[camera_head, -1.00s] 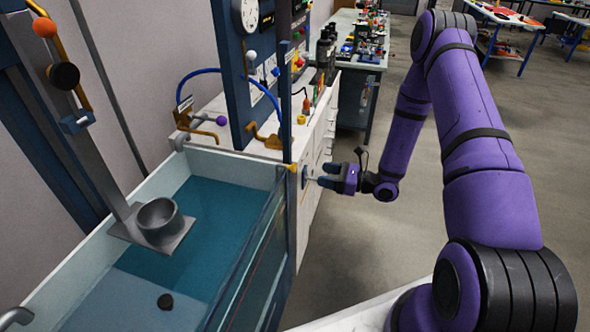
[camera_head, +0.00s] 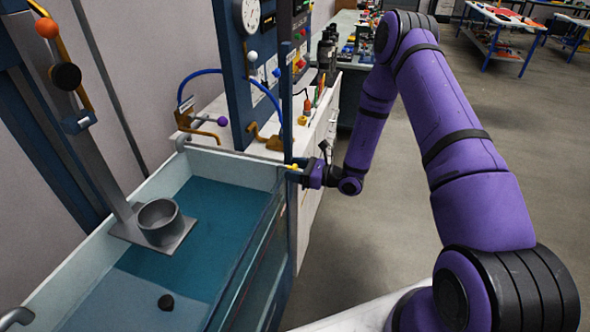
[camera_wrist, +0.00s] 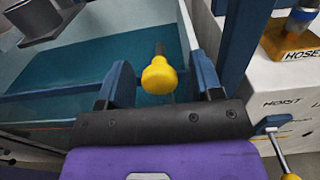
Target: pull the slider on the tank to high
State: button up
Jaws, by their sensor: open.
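The tank (camera_head: 60,262) is a pale-walled basin of blue-green water at the left of the head view, with a clear front pane. A yellow knob (camera_wrist: 160,76) on a short stem shows in the wrist view at the tank's corner; I take it as the slider's handle. It also shows as a small yellow spot in the head view (camera_head: 293,168). My gripper (camera_wrist: 163,84) is open, with one blue finger on each side of the knob and visible gaps between. In the head view my gripper (camera_head: 300,175) is at the tank's right corner. The slider's scale is not readable.
A dark blue upright post (camera_head: 287,105) stands right behind the gripper. A white cabinet (camera_head: 318,150) is beside it, with a block labelled HOSES (camera_wrist: 292,42) on top. A grey cup (camera_head: 158,221) sits on a plate over the water. Open floor lies to the right.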

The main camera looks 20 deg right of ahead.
grip_shut()
notch_tip(320, 180, up, 10)
jog(key=shift+w+r, duration=0.1)
jog(key=shift+r, duration=0.15)
dwell(0.3)
grip_release()
jog(key=shift+d, duration=0.1)
jog(key=v, duration=1)
jog(key=shift+s+d, duration=0.25)
jog(key=shift+s, duration=0.05)
